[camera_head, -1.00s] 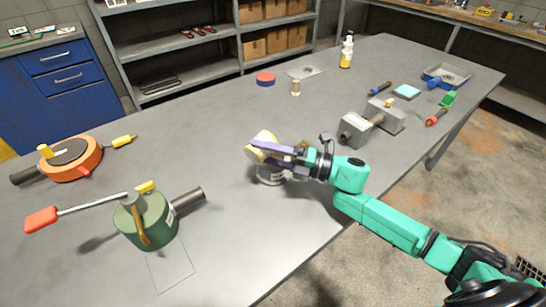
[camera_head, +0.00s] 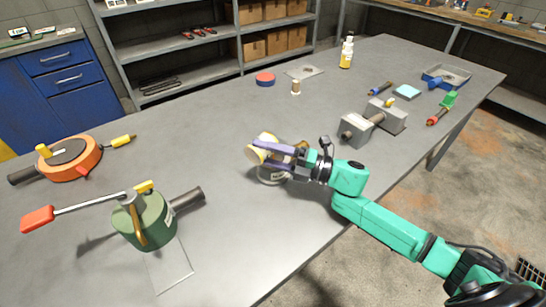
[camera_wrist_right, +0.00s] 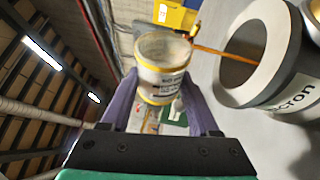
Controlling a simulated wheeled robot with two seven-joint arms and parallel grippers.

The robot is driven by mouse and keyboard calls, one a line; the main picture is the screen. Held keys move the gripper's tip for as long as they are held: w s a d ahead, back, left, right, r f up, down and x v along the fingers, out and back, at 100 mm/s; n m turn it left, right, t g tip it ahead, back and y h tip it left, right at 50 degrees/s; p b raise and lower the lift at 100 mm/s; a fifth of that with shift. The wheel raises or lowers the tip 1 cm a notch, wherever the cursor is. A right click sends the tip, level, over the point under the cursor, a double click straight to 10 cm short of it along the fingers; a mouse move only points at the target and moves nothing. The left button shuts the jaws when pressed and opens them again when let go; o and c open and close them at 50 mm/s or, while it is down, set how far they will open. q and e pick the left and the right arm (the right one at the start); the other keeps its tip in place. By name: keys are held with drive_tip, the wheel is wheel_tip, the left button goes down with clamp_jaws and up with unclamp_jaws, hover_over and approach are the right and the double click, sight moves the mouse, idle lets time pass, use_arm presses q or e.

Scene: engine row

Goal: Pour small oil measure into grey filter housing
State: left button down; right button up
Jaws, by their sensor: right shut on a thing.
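The small oil measure (camera_head: 256,154) is a pale cup with yellow rims. My right gripper (camera_head: 278,153) is shut on it and holds it tilted, its rim towards the left in the head view. In the right wrist view the measure (camera_wrist_right: 163,72) sits between the purple fingers (camera_wrist_right: 162,98). The grey filter housing (camera_head: 272,178) stands on the table below the gripper, mostly hidden by it. In the right wrist view the housing (camera_wrist_right: 290,75) is at the right, with a brownish opening and a partly readable label. My left gripper is out of view.
A green can-like device (camera_head: 150,222) with a red-handled lever stands at front left. An orange round device (camera_head: 85,165) is at far left. Grey metal blocks (camera_head: 378,120) stand to the right of the gripper.

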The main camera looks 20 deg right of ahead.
sight(272, 140)
drive_tip(key=shift+f+m, duration=0.15)
drive_tip(key=shift+m, duration=0.15)
drive_tip(key=shift+w+d+r+m+t+y, duration=0.1)
drive_tip(key=shift+d+r+m+t, duration=0.15)
drive_tip(key=shift+m, duration=0.4)
drive_tip(key=shift+w+r+m+t+y, duration=0.15)
drive_tip(key=shift+m+t, duration=0.2)
drive_tip(key=shift+m, duration=0.35)
drive_tip(key=shift+w+d+r+m+t+y, duration=0.1)
drive_tip(key=shift+d+r+m+t, duration=0.15)
drive_tip(key=shift+m, duration=0.4)
idle(1.5)
drive_tip(key=shift+w+d+r+m+t+p, duration=0.2)
drive_tip(key=shift+m+t, duration=0.35)
drive_tip(key=shift+m, duration=0.5)
drive_tip(key=shift+w+d+r+m+t+p, duration=0.15)
drive_tip(key=shift+m+t, duration=0.35)
drive_tip(key=shift+m, duration=0.55)
idle(0.7)
drive_tip(key=shift+w+d+r+m+t+p, duration=0.15)
drive_tip(key=shift+r+m+t+p, duration=0.1)
drive_tip(key=shift+r+m+p, duration=0.25)
drive_tip(key=shift+s+d+r+m+t+p, duration=0.15)
drive_tip(key=shift+r+m+t+p, duration=0.15)
drive_tip(key=shift+m, duration=0.3)
